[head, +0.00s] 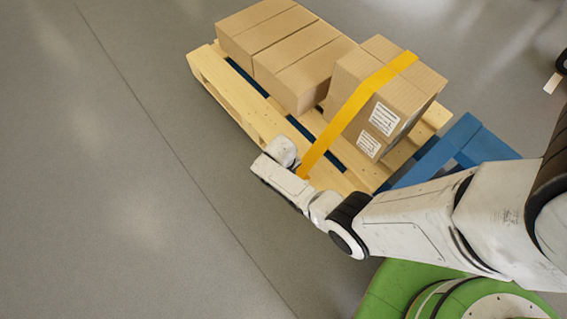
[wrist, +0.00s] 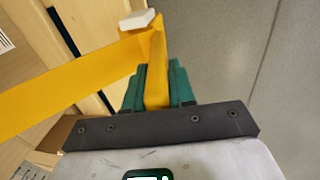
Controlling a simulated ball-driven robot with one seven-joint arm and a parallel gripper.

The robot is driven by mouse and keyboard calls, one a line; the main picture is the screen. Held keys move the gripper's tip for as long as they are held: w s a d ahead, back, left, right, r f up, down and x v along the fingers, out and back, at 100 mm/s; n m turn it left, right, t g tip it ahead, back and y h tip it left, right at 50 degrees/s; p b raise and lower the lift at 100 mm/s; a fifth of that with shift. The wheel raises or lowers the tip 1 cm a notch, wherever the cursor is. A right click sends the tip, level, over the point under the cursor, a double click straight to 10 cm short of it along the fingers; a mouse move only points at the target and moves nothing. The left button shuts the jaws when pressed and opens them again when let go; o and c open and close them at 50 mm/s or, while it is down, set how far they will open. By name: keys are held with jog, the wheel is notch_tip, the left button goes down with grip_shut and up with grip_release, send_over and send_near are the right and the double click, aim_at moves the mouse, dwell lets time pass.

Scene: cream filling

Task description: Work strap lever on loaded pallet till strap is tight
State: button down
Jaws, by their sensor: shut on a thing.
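A light wooden pallet (head: 222,88) bears several brown cardboard boxes. A yellow strap (head: 350,104) runs over the labelled box stack (head: 396,92) at its right end and down to the pallet's near side. The strap also crosses the left of the wrist view (wrist: 60,92). There my gripper (wrist: 156,84) has its green fingers shut on a narrow yellow piece (wrist: 157,50), which looks like the strap lever. A small white block (wrist: 137,20) sits at its far end. In the head view, my gripper's white body (head: 283,170) hides the lever and my fingertips.
Two long boxes (head: 285,50) lie on the pallet's left part. A blue frame-like object (head: 465,145) is beside the pallet at right, partly behind my arm. A dark object (head: 563,62) shows at the right edge. The grey floor (head: 90,180) at left is clear.

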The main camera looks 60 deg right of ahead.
jog(key=shift+s+d+y, duration=0.25)
jog(key=shift+s+y, duration=0.05)
jog(key=c, duration=0.9)
grip_release()
jog(key=shift+w, duration=0.15)
jog(key=shift+o, duration=0.2)
jog(key=shift+w+a+r+p, duration=0.15)
jog(key=shift+r+p, duration=0.7)
jog(key=shift+r, duration=0.95)
jog(key=shift+s+a+r+p, duration=0.15)
jog(key=shift+r+p, duration=0.75)
jog(key=shift+r, duration=0.9)
jog(key=shift+w+a+r+p, duration=0.2)
jog(key=shift+r+p, duration=0.65)
jog(key=shift+r, duration=0.95)
jog(key=shift+r, duration=0.1)
